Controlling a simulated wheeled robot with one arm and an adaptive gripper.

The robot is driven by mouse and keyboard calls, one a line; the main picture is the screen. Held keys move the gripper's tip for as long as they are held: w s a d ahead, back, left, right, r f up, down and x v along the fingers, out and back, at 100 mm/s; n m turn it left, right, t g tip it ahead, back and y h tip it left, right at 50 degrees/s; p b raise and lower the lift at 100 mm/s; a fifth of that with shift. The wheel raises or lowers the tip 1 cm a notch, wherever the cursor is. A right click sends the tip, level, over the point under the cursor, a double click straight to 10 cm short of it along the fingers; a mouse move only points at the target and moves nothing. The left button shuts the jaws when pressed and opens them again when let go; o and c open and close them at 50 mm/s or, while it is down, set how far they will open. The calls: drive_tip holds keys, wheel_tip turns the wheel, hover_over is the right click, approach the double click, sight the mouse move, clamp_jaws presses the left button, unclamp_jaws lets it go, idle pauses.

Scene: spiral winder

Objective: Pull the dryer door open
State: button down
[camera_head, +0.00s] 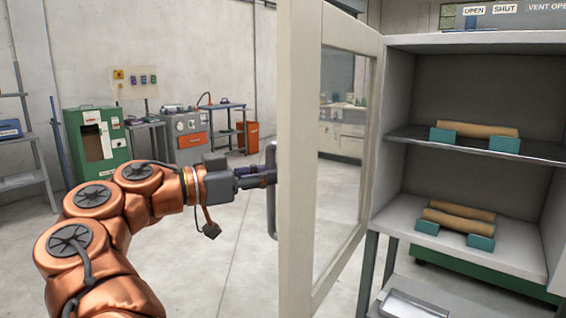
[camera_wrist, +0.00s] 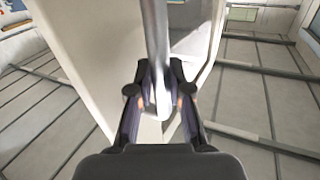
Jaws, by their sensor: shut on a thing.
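The dryer door (camera_head: 298,160) is a cream frame with a glass pane (camera_head: 345,140), and it stands swung open on the left side of the dryer cabinet (camera_head: 394,150). Its metal bar handle (camera_head: 271,190) is on the door's outer face. My gripper (camera_head: 268,176) is at the handle, with its fingertips partly hidden by the door's edge. In the wrist view, the two fingers of my gripper (camera_wrist: 160,98) close around the handle (camera_wrist: 156,45), with the door panel (camera_wrist: 95,55) behind it.
Inside the dryer, brown tubes (camera_head: 475,129) rest on teal holders on an upper shelf (camera_head: 460,142) and on the cabinet floor. A metal tray (camera_head: 415,305) lies below the cabinet. A green machine (camera_head: 97,140) stands far left. Open floor (camera_head: 225,250) lies left of the door.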

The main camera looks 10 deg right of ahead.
drive_tip(key=shift+w+a+f+g+h+p, duration=0.3)
drive_tip(key=shift+w+a+f+g+p, duration=0.35)
drive_tip(key=shift+w+f+p, duration=0.15)
drive_tip(key=shift+f, duration=0.1)
drive_tip(key=shift+d, duration=0.1)
drive_tip(key=c, duration=1.3)
unclamp_jaws()
drive_tip(key=shift+w, duration=0.15)
drive_tip(key=shift+o, duration=1)
drive_tip(key=shift+r, duration=0.2)
